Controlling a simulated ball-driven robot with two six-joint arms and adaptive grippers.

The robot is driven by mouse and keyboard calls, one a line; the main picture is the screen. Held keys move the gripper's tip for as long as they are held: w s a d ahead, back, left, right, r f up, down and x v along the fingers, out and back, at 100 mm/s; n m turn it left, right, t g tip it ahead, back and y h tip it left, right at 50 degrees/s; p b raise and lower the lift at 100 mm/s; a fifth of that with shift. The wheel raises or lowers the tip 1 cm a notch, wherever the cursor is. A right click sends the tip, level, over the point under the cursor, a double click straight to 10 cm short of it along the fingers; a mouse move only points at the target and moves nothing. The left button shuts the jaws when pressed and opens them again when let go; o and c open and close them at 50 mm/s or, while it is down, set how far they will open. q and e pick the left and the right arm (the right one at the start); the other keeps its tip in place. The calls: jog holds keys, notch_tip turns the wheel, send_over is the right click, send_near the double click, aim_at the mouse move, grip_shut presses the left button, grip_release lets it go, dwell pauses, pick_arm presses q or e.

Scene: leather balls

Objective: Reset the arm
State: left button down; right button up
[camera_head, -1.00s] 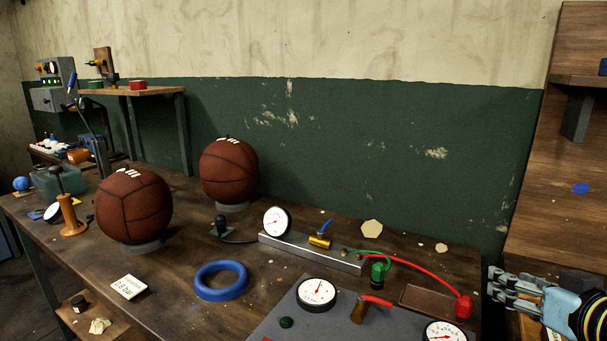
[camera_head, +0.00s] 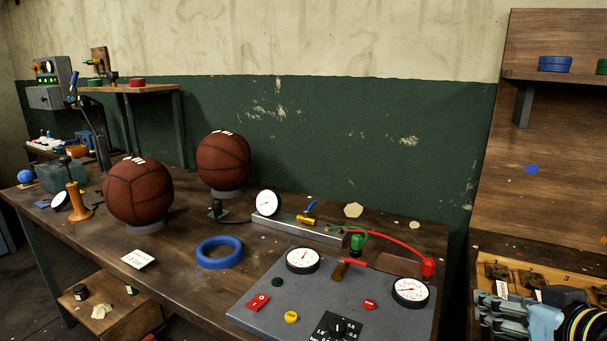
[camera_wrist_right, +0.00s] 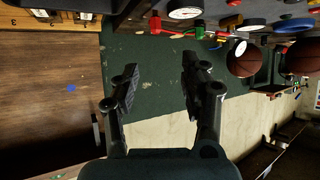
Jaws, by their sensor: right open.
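My right gripper (camera_head: 500,312) shows at the lower right edge of the head view, in front of a wooden rack with numbered slots. In the right wrist view its two dark fingers (camera_wrist_right: 160,92) stand apart with nothing between them. Both brown leather balls rest on round stands on the workbench (camera_head: 190,290): the nearer ball (camera_head: 138,192) at the left and the farther ball (camera_head: 223,160) by the green wall. The right gripper is apart from both. My left gripper is not in view.
A grey gauge panel (camera_head: 265,320) with dials and knobs fills the bench front. A blue ring (camera_head: 219,253) and a metal manifold (camera_head: 300,232) with a gauge lie behind it. A wooden shelf unit (camera_head: 535,190) stands at the right, beside the numbered rack (camera_head: 560,280).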

jog(key=s+a+f+n+g, duration=0.1)
jog(key=s+a+g, duration=0.25)
jog(key=s, duration=0.75)
jog(key=s+a+f+g, duration=0.15)
jog(key=s+g, duration=0.35)
jog(key=s, duration=0.6)
notch_tip(320, 180, down, 36)
jog(key=s+d+g+b, duration=0.1)
jog(key=s+d+b, duration=0.15)
jog(key=b, duration=0.55)
pick_arm(q)
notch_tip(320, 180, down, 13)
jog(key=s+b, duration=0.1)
jog(key=b, duration=0.4)
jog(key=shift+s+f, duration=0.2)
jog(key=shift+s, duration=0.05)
pick_arm(e)
jog(key=s+f+g, duration=0.1)
jog(key=s+f, duration=1.6)
jog(key=f, duration=0.2)
jog(key=shift+s+d+f+h, duration=0.2)
jog(key=shift+h, duration=0.2)
jog(key=shift+g, duration=0.25)
